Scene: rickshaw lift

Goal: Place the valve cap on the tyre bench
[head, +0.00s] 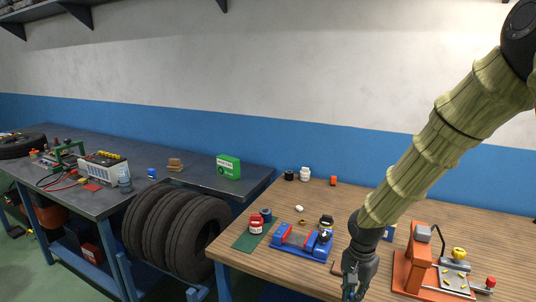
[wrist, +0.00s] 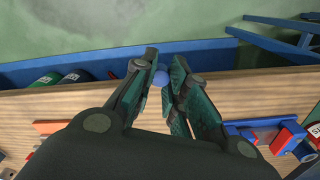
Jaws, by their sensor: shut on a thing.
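My gripper (wrist: 164,66) is shut on a small round blue thing, taken to be the valve cap (wrist: 158,78), near its fingertips. In the head view my gripper (head: 355,285) points down at the wooden bench's front edge; its fingertips are cut off below, and the cap cannot be seen there. The dark-topped bench (head: 195,178) at left, with a tyre (head: 20,146) lying at its far end and tyres stored beneath, appears to be the tyre bench. It is well away from my gripper.
The wooden bench (head: 285,212) holds a blue vise-like fixture (head: 300,238), a red can (head: 256,224) and an orange fixture (head: 417,258).

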